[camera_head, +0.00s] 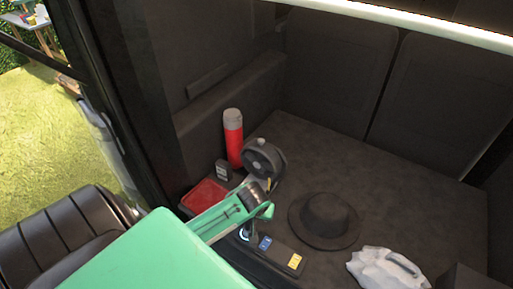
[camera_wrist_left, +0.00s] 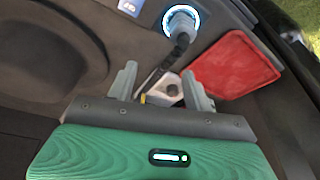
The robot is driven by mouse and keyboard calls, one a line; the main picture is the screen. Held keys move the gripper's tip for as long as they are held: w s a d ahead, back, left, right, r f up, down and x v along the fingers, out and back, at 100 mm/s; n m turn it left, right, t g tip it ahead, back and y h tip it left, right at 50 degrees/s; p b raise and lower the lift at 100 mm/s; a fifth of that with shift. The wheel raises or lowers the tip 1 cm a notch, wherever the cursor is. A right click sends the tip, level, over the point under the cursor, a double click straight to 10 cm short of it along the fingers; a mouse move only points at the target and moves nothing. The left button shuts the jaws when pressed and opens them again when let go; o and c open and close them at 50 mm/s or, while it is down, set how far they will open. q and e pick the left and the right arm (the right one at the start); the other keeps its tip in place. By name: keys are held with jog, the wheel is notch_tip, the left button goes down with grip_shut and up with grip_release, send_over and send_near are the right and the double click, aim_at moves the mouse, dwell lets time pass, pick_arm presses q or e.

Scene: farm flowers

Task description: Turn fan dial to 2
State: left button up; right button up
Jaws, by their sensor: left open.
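The dark round fan (camera_head: 262,158) stands on the dark surface behind my left gripper in the head view. My left gripper (camera_head: 262,192) is at the fan's lower front, and its arm hides part of the fan's base. In the left wrist view my left gripper (camera_wrist_left: 160,80) is open, its two grey fingers apart. A light grey part (camera_wrist_left: 163,90) with a dark hole lies between them; it seems to belong to the fan. I cannot make out the fan's dial or its setting. My right gripper is not in view.
A red bottle (camera_head: 233,140) stands left of the fan, a red tray (camera_head: 205,194) near my arm. A glowing blue ring (camera_wrist_left: 181,20) sits near the fingers. A black hat (camera_head: 325,218) and a white bag (camera_head: 385,269) lie to the right. The surface behind the hat is clear.

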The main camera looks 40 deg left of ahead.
pick_arm(q)
jog(key=w+a+r+n+y, duration=0.1)
jog(key=w+a+r+n, duration=0.35)
jog(key=w+a, duration=0.35)
jog(key=shift+y, duration=0.3)
jog(key=x, duration=0.6)
jog(key=p+x, duration=0.1)
jog(key=x, duration=0.6)
jog(key=shift+s+a+f+p, duration=0.1)
jog(key=shift+s+f+p, duration=0.05)
jog(key=shift+f+p, duration=0.2)
jog(key=c, duration=0.9)
jog(key=shift+c, duration=0.3)
